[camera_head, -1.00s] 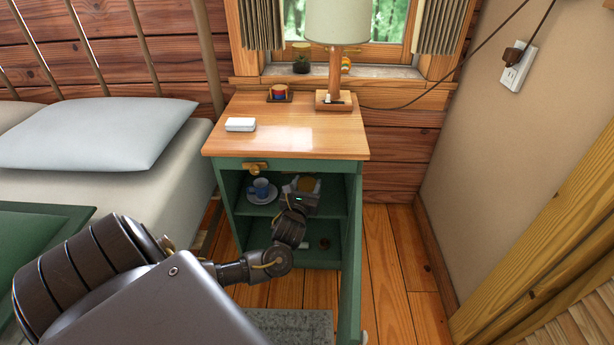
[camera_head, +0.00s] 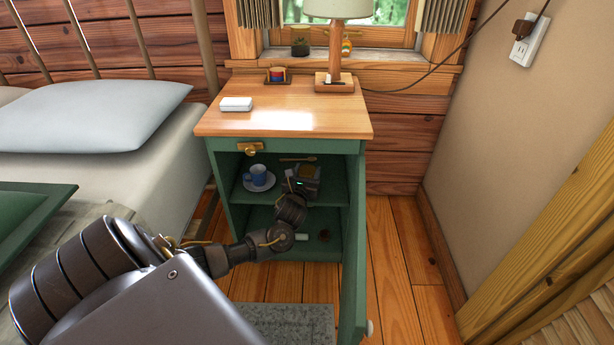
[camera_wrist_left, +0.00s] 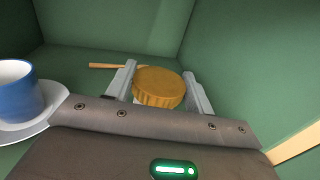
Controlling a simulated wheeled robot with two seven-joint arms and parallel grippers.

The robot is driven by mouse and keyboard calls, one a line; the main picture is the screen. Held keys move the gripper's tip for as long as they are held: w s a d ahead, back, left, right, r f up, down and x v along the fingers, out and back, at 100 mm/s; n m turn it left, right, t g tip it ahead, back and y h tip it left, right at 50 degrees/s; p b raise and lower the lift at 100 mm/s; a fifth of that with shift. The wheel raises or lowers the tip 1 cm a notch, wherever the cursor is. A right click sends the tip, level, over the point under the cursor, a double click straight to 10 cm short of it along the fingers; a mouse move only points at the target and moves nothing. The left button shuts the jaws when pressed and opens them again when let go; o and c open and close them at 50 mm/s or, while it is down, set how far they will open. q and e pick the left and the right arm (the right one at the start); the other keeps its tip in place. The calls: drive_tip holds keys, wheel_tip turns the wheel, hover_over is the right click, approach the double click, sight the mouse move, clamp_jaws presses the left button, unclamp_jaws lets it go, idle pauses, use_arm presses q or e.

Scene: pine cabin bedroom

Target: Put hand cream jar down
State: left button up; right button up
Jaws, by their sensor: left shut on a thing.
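The hand cream jar (camera_wrist_left: 158,88) has a ribbed golden-brown lid and sits between the two fingers of my left gripper (camera_wrist_left: 160,92) in the left wrist view. The gripper is shut on it, and the jar's lower body is mostly hidden. In the head view my left gripper (camera_head: 306,178) reaches inside the green nightstand (camera_head: 218,185), at the right part of the upper shelf. The jar's lid (camera_head: 308,171) just shows there. I cannot tell whether the jar touches the shelf. My right gripper is not in view.
A blue cup (camera_head: 258,173) on a white saucer (camera_head: 259,186) stands left of the gripper on the same shelf. A wooden stick (camera_wrist_left: 104,66) lies behind. The open door (camera_head: 354,255) bounds the right side. A white box (camera_head: 236,104) and lamp (camera_head: 334,60) stand on top.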

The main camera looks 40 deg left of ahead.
use_arm(q)
drive_tip(key=shift+w+a+f, duration=0.1)
drive_tip(key=shift+w+a, duration=0.15)
drive_tip(key=o, duration=1.4)
drive_tip(key=shift+o, duration=0.2)
